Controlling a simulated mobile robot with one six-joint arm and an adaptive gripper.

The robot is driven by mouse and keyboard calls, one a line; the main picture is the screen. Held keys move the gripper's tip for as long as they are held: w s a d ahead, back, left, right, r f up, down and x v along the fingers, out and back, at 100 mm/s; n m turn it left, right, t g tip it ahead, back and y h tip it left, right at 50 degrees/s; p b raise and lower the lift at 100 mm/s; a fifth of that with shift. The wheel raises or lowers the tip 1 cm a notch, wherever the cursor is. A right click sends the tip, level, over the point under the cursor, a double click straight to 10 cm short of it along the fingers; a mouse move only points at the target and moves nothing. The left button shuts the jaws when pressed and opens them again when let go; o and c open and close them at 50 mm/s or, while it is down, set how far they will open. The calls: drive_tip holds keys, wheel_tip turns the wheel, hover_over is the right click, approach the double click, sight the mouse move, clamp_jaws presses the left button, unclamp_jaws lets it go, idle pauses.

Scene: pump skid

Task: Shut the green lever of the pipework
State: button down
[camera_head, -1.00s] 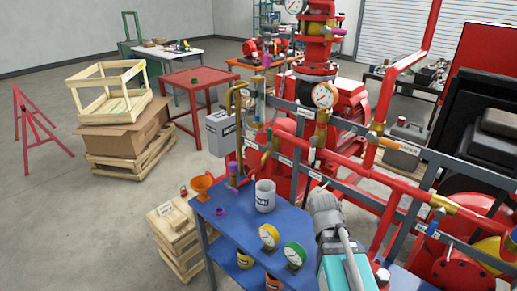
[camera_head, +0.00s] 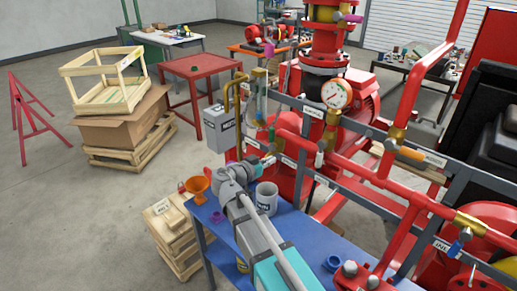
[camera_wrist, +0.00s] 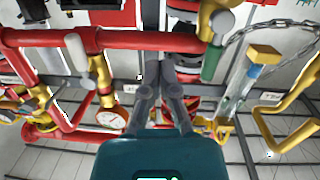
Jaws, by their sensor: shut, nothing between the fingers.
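The green lever (camera_head: 271,134) shows small in the head view, by the left end of the red pipe, just behind my gripper. In the wrist view the green lever (camera_wrist: 210,62) points away from a brass valve body (camera_wrist: 218,22), right of my fingers. My gripper (camera_wrist: 165,66) is shut and empty, its fingertips together left of the lever with a visible gap. In the head view my gripper (camera_head: 266,161) is near the pipe's left end, above the blue bench, and its fingers are hard to make out.
A white lever (camera_wrist: 76,50) hangs left on the red pipe (camera_wrist: 120,40). A chain (camera_wrist: 262,28) and a yellow bent pipe (camera_wrist: 265,125) are at right. A white mug (camera_head: 266,198) and an orange funnel (camera_head: 197,188) stand on the blue bench (camera_head: 305,226).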

drive_tip(key=shift+t, duration=0.9)
drive_tip(key=a+r, duration=0.1)
drive_tip(key=w+a+r, duration=0.1)
drive_tip(key=a, duration=0.1)
drive_tip(key=shift+w+a, duration=0.1)
drive_tip(key=shift+a, duration=0.2)
drive_tip(key=shift+w+d, duration=0.15)
